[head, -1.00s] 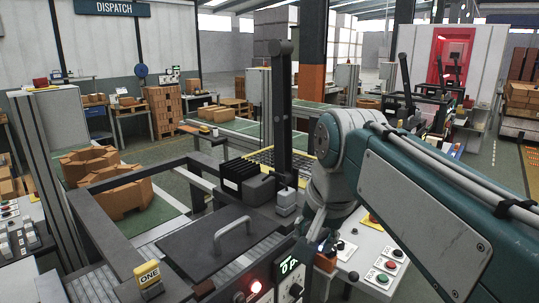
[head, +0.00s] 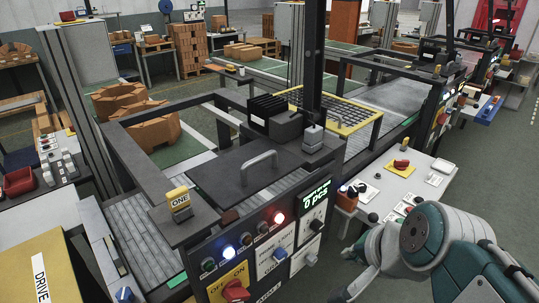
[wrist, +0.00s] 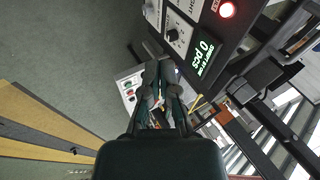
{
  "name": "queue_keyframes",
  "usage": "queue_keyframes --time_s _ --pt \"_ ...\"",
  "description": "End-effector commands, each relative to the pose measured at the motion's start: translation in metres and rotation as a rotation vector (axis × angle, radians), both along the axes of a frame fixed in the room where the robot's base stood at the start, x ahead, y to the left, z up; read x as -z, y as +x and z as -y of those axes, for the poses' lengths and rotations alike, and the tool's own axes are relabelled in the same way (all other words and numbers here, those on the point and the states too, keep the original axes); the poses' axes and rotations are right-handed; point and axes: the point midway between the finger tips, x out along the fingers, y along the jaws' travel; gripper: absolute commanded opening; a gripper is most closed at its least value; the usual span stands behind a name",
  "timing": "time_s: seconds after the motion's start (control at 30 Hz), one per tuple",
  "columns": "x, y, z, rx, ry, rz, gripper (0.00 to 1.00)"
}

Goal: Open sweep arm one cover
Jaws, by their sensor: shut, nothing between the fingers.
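The sweep arm one cover (head: 217,181) is a flat dark panel with a grey bar handle (head: 259,164) on top. It lies flat, closed, on the machine in the head view. A yellow block marked ONE (head: 180,198) stands at its left corner. My gripper (wrist: 163,68) shows in the wrist view with its dark fingers together and empty. It points towards the area beside the machine's control panel, and the cover cannot be made out there. In the head view my arm is at the lower right, apart from the cover; the fingertips cannot be made out there.
The control panel (head: 268,250) on the machine's front has lit buttons, a red knob (head: 235,290) and a green display. A dark post (head: 313,65) rises behind the cover. A white table (head: 395,178) with switches stands right. Grey floor is open at the far right.

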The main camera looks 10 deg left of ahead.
Motion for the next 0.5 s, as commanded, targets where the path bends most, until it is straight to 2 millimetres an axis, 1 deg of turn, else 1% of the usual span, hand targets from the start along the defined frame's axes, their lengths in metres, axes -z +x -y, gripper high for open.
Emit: queue_keyframes --time_s 0.03,0.2,0.4,0.5 --pt "-0.006 0.011 -0.011 0.087 0.107 -0.028 0.00" --pt "-0.029 0.045 -0.043 0.409 0.488 -0.160 0.00" --pt "-0.056 0.087 -0.077 0.770 0.919 -0.391 0.00" --pt "-0.068 0.104 -0.090 0.919 1.095 -0.511 0.00"
